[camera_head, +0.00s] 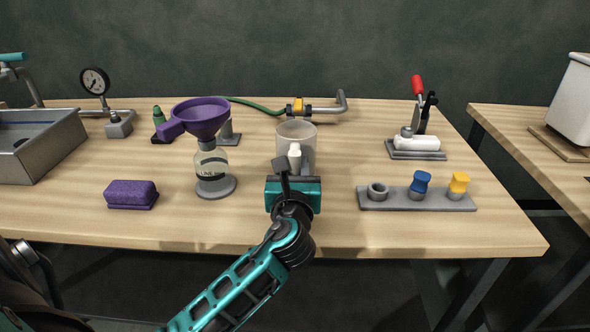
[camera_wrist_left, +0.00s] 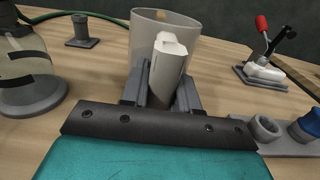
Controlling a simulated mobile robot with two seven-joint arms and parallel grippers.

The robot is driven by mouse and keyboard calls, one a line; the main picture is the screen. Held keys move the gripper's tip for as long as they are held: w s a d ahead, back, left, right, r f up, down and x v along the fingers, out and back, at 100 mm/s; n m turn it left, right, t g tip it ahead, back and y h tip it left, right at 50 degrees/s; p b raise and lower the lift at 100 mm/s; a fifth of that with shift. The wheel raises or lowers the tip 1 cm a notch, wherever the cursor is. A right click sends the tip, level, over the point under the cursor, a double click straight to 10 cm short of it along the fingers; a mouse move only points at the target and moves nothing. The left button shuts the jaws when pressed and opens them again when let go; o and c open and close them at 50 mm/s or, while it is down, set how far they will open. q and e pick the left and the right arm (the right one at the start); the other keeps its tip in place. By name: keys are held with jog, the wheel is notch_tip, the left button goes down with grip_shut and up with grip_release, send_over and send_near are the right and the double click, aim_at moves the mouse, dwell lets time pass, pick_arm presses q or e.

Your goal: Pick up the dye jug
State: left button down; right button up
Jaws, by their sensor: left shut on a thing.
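The dye jug (camera_head: 297,131) is a frosted, see-through cup standing upright near the middle of the wooden table. Its pale handle (camera_head: 294,153) faces me. My left gripper (camera_head: 294,168) is at this near side, shut on the handle. In the left wrist view, the two grey fingers (camera_wrist_left: 162,92) stand on either side of the white handle (camera_wrist_left: 168,68), with the jug body (camera_wrist_left: 150,35) behind it. The jug's base is hidden behind the handle and gripper. My right gripper is not in view.
Left of the jug, a purple funnel (camera_head: 202,118) sits on a glass bottle (camera_head: 211,165) in a grey stand. A purple sponge (camera_head: 131,195) lies farther left. A grey holder (camera_head: 399,200) with blue and yellow stoppers is at right. A red-handled clamp (camera_head: 417,90) stands behind it.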

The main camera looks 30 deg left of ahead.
pick_arm(q)
notch_tip(320, 180, up, 10)
jog(key=p, duration=0.4)
notch_tip(320, 180, up, 9)
jog(key=p, duration=0.3)
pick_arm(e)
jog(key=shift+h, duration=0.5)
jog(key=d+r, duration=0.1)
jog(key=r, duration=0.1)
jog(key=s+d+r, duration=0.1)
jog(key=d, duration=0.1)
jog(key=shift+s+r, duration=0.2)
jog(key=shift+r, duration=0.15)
pick_arm(q)
jog(key=shift+r, duration=0.1)
jog(key=c, duration=1.4)
grip_release()
grip_shut()
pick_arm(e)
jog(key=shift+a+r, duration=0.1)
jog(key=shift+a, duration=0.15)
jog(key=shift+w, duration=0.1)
